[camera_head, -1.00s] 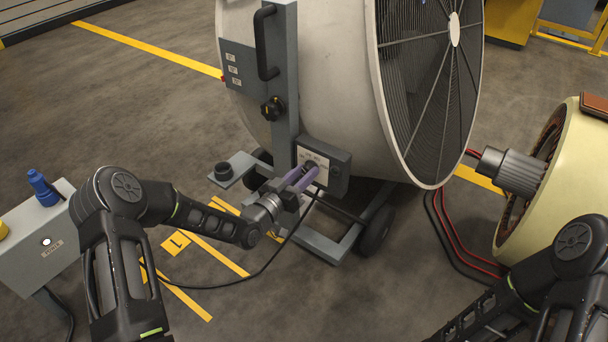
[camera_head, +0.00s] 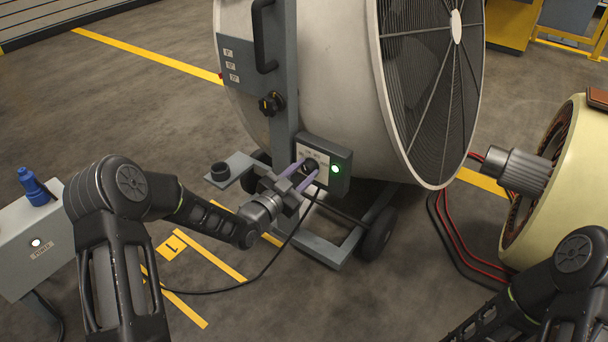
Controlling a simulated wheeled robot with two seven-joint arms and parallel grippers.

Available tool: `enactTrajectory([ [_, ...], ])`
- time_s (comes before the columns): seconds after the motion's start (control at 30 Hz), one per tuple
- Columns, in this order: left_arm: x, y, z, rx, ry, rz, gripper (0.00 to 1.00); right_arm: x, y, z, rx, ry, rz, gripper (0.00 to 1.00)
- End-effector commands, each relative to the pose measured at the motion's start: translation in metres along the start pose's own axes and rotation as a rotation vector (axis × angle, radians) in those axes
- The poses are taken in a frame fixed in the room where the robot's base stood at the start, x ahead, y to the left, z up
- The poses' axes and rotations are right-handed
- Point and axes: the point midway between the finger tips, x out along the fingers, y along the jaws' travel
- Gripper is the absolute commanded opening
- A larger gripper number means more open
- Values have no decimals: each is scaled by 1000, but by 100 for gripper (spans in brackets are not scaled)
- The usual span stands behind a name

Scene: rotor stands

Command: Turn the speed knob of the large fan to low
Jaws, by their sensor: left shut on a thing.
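The large fan (camera_head: 325,85) is a pale drum with a dark front grille (camera_head: 428,85), standing on a wheeled grey frame. A grey control box (camera_head: 344,157) sits low on its post. A round dark speed knob (camera_head: 311,165) is on the box's pale face plate, and a green lamp (camera_head: 336,169) glows beside it. My left gripper (camera_head: 306,172) is shut on the knob, with its purple fingers on either side. The fingers partly hide the knob and its markings, so I cannot read its setting. My right gripper is out of view; only its arm shows at lower right.
A black knob (camera_head: 271,104) and a handle (camera_head: 263,38) are higher on the fan's post. A grey box with a blue plug (camera_head: 33,186) stands at left. A cream round machine (camera_head: 560,190) is at right. Cables cross the floor.

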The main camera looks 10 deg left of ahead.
Motion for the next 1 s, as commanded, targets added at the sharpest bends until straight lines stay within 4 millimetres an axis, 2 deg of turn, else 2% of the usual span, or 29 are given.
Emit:
enactTrajectory([
  [0.37, 0, 0, 0, 8, -1, 0, 0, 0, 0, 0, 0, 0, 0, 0],
  [0.4, 0, 0, 0, 8, -1, 0, 34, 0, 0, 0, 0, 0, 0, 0],
  [0.67, 0, 0, 0, 8, -1, 0, 55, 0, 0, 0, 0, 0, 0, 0],
  [1.0, -4, 0, 0, 8, -1, 0, 55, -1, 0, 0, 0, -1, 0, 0],
])
